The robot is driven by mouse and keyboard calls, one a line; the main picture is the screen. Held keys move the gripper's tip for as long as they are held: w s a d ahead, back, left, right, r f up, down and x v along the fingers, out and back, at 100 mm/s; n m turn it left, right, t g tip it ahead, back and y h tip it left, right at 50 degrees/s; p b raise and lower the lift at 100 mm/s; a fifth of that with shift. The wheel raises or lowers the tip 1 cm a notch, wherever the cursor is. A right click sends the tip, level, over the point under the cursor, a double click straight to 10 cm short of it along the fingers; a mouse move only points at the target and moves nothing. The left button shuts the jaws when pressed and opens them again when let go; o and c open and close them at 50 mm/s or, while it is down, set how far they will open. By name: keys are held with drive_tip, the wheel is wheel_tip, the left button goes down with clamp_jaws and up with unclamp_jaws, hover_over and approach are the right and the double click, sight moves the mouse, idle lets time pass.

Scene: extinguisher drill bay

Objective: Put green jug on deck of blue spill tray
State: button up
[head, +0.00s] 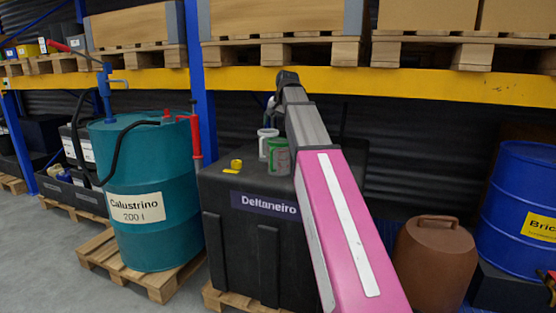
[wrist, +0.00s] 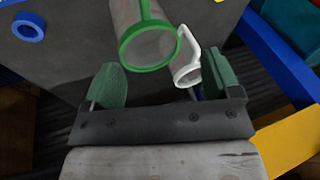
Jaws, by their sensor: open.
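The green jug (head: 279,157) stands on the top of the black Deltaneiro container, beside a white jug (head: 267,143). In the wrist view the green jug (wrist: 152,48) shows its green rim and handle and a greyish inside. The white jug (wrist: 187,74) is close to its right. My gripper (wrist: 160,64) is open, its green fingers to the left and right of the jugs' near ends. I cannot tell the remaining gap. In the head view my arm partly hides the gripper. I cannot make out a blue spill tray in either view.
The black container (head: 230,245) also carries a small yellow item (head: 236,165). A blue ring (wrist: 28,27) shows in the wrist view. A teal drum (head: 150,195) stands left, a brown canister (head: 434,265) and blue drum (head: 515,195) right. A yellow rack beam (head: 440,84) crosses above.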

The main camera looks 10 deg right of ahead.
sight(273, 147)
drive_tip(key=f+m, duration=0.1)
drive_tip(key=m, duration=0.5)
drive_tip(key=f+m+g+y, duration=0.1)
drive_tip(key=f+m, duration=0.1)
drive_tip(key=m, duration=0.5)
drive_tip(key=s+f+m, duration=0.1)
drive_tip(key=f+m, duration=0.1)
drive_tip(key=m, duration=0.4)
drive_tip(key=shift+d+f+m+g+y, duration=0.15)
drive_tip(key=shift+d+m+g+y, duration=0.15)
drive_tip(key=shift+m+y, duration=0.1)
drive_tip(key=shift+w+x, duration=0.15)
drive_tip(key=shift+x, duration=1.2)
drive_tip(key=shift+w+x, duration=0.1)
drive_tip(key=shift+x, duration=1.2)
drive_tip(key=shift+a, duration=0.2)
